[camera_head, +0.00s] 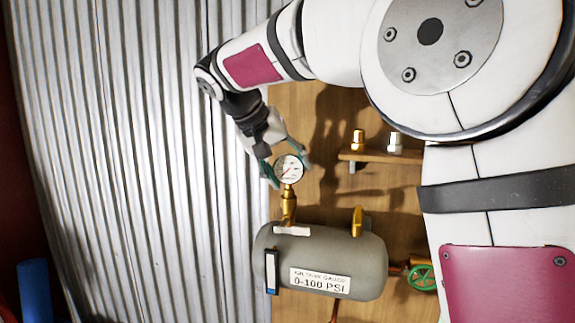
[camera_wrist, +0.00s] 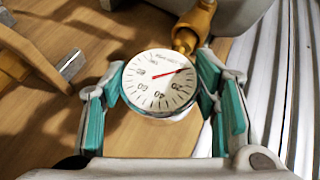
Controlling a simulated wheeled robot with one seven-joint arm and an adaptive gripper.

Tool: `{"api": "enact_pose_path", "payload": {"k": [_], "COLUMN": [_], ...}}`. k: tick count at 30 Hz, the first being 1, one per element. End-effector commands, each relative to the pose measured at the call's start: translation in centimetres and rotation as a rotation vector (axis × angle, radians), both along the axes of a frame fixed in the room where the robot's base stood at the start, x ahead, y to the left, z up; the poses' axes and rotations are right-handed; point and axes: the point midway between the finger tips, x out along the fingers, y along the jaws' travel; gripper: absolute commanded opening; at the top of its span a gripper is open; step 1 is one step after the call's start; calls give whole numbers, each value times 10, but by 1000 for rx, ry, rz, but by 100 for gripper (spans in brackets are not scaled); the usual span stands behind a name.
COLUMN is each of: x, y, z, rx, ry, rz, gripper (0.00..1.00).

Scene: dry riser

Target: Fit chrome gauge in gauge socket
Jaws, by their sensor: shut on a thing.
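The chrome gauge (camera_head: 289,168) has a round white dial with a red needle. It also shows in the wrist view (camera_wrist: 158,82), between the teal finger pads. My gripper (camera_head: 287,166) is shut on the gauge, one finger on each side; it also shows in the wrist view (camera_wrist: 160,92). The gauge is just above the brass gauge socket (camera_head: 289,207), which stands up from the grey tank. The brass socket (camera_wrist: 190,30) lies just beyond the dial in the wrist view. I cannot tell whether the gauge's stem is inside the socket or only close above it.
The grey tank (camera_head: 368,262) carries a "0-100 PSI" label (camera_head: 320,281) and a brass lever (camera_head: 357,221). A wooden shelf (camera_head: 385,160) to the right holds a brass fitting (camera_head: 358,139) and a chrome fitting (camera_head: 395,141). Corrugated metal (camera_head: 120,150) fills the left side. A green valve wheel (camera_head: 422,277) is at lower right.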

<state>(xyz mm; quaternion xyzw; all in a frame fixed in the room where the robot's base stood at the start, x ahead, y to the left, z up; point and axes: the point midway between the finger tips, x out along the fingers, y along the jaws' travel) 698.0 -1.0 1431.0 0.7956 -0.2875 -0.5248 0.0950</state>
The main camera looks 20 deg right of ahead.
Motion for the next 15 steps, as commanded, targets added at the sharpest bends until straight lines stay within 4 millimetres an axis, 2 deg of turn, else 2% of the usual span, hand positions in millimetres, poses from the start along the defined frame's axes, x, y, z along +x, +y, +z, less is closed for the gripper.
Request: {"api": "enact_pose_path", "payload": {"k": [11,12,15], "x": [0,0,0], "y": [0,0,0], "z": [-1,-1,-1], "rx": [0,0,0], "ry": [-1,-1,-1], "rz": [0,0,0], "gripper": [14,57,78]}}
